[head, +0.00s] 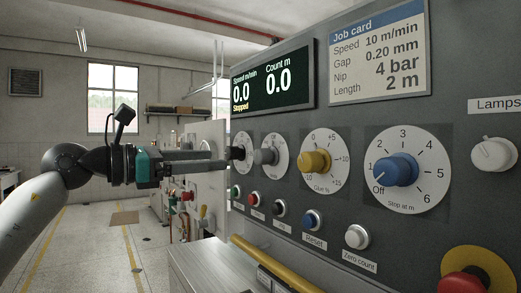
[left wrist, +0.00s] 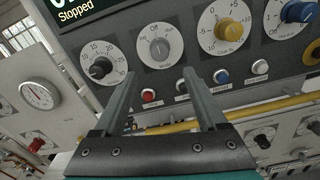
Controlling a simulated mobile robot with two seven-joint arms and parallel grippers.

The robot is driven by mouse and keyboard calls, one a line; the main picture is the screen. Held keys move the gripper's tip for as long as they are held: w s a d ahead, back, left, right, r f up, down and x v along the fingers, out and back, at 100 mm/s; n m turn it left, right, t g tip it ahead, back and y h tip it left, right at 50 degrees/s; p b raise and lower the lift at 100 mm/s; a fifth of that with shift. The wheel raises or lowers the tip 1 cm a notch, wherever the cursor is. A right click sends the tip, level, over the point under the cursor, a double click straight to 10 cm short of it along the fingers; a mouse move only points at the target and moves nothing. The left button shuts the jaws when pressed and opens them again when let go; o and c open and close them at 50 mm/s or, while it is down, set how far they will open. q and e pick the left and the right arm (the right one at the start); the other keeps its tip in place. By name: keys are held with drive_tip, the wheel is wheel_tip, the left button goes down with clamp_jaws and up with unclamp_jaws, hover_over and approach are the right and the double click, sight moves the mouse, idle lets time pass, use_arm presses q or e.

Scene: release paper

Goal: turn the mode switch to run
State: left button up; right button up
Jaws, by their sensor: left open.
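The panel has a grey knob (head: 267,156) on a white dial; it also shows in the left wrist view (left wrist: 160,49), with small lettering above it that looks like "Off". I take it for the mode switch; its exact setting is too small to read. My left gripper (head: 226,154) reaches in from the left, level with the dials, its tips near a black knob (head: 239,152). In the left wrist view the two fingers (left wrist: 159,75) are apart with nothing between them, below the grey knob. My right gripper is not in view.
A yellow knob (head: 314,161) and a blue knob (head: 396,170) are further right. Below the dials is a row of buttons, including a red one (head: 254,198) and a blue one (head: 312,219). A yellow rail (head: 275,266) runs below. The display (head: 270,80) reads "Stopped".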

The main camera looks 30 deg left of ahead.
sight(257, 156)
use_arm(q)
drive_tip(key=p+x, duration=0.6)
drive_tip(key=x, duration=0.5)
drive_tip(key=shift+w+d+r, duration=0.15)
drive_tip(key=shift+w+d+p, duration=0.3)
drive_tip(key=shift+w, duration=0.25)
clamp_jaws()
